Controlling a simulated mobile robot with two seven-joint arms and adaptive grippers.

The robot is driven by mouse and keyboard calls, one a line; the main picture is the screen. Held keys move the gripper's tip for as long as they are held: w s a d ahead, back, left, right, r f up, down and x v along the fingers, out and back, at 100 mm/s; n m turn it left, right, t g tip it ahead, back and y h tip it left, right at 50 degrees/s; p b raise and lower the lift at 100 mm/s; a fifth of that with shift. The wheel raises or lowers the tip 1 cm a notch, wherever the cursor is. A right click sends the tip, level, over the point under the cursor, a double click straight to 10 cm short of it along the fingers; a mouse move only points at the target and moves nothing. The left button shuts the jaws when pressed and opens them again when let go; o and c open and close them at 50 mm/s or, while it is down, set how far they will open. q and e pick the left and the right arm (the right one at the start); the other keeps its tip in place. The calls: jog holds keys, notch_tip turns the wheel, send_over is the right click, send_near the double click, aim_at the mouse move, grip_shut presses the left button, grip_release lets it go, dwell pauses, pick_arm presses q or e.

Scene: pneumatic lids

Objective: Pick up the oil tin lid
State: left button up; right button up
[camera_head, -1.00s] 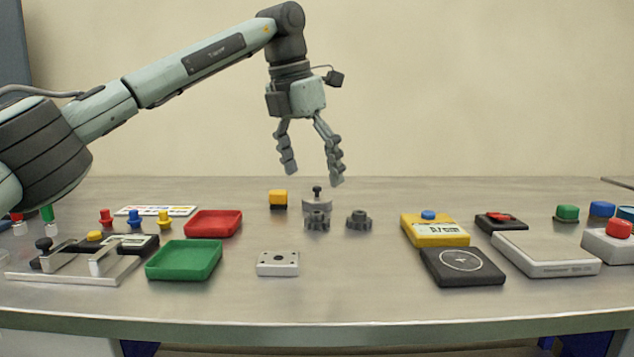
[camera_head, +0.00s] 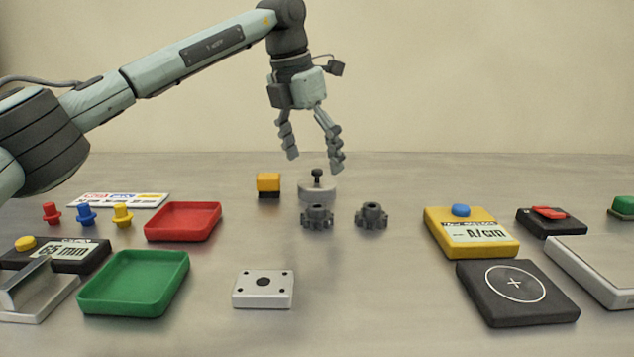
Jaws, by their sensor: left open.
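A grey round lid with a black knob (camera_head: 317,190) sits on the table at the middle back; it looks like the oil tin lid. Its front edge is partly hidden by a dark gear. My left gripper (camera_head: 314,162) hangs pointing down above the lid, fingers spread and empty. Its fingertips appear just above and to either side of the knob in the picture; whether they are at the same depth I cannot tell. My right gripper is not in view.
Two dark gears (camera_head: 371,216) stand in front of the lid. A yellow-black block (camera_head: 268,184) is left of it. A red tray (camera_head: 183,236), green tray (camera_head: 160,307) and grey plate (camera_head: 263,302) lie nearer. A yellow meter (camera_head: 484,247) and black pad (camera_head: 517,318) are at right.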

aim_at(317, 177)
pick_arm(q)
jog(key=x, duration=0.2)
jog(key=shift+w+f, duration=0.1)
jog(key=shift+f, duration=0.25)
jog(key=shift+c, duration=0.5)
jog(key=c, duration=1.2)
grip_shut()
